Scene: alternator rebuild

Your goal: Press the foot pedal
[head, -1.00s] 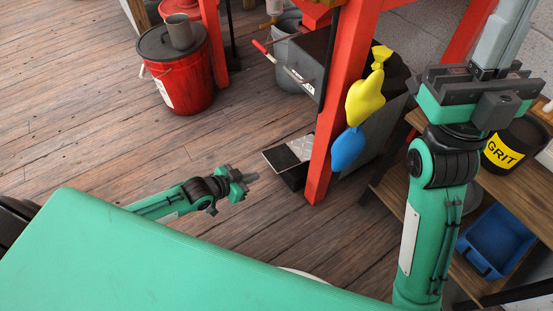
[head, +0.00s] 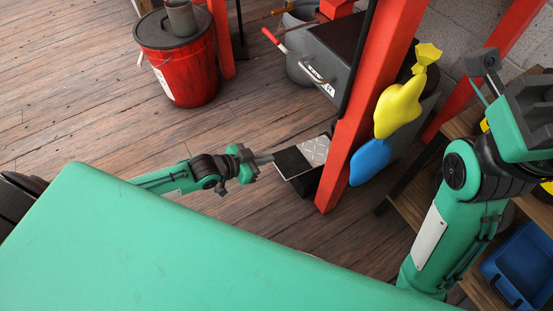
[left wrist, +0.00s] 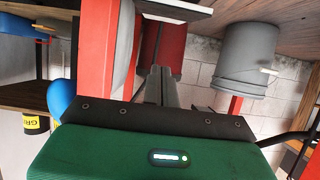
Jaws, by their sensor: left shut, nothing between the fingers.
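The foot pedal (head: 313,151) is a low black block with a bright patterned metal plate on top. It sits on the floor beside the red post, left of its foot. My left gripper (head: 264,158) is shut and empty, its tips at the pedal's left edge in the head view. I cannot tell whether they touch it. In the left wrist view my shut fingers (left wrist: 160,86) point up the picture, towards a pale-edged dark slab (left wrist: 178,10) at the top that looks like the pedal. My right gripper (head: 530,115) is partly cut off at the right edge; its fingers do not show clearly.
A dark cabinet (head: 335,55) is behind. A red bucket (head: 180,62) stands back left.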

